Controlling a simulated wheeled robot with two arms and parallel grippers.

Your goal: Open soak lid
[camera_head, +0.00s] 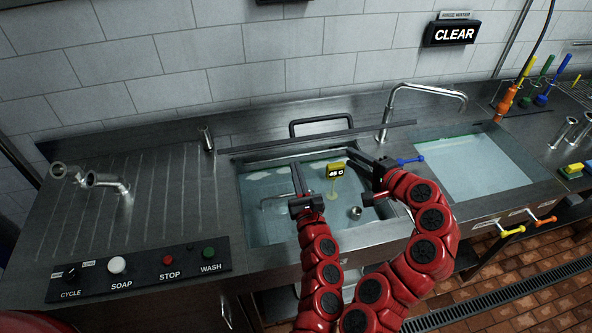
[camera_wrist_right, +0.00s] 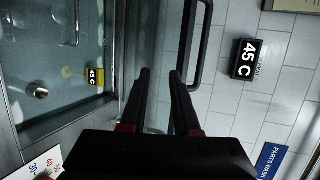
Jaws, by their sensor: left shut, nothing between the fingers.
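The soak basin (camera_head: 262,226) is a steel sink of water in the middle of the counter, and its water surface shows in the head view. A black bar handle (camera_head: 321,121) stands at the basin's back edge; it also shows in the right wrist view (camera_wrist_right: 207,45). How the lid lies is hard to tell. My right gripper (camera_head: 360,163) is over the basin's back right part. In the wrist view its fingers (camera_wrist_right: 160,75) are apart and empty, with the handle beside them on the right. My left gripper (camera_head: 306,203) is shut and empty over the basin's middle.
A yellow 45 C thermometer (camera_head: 335,171) sits in the basin. A button panel (camera_head: 140,270) is at front left.

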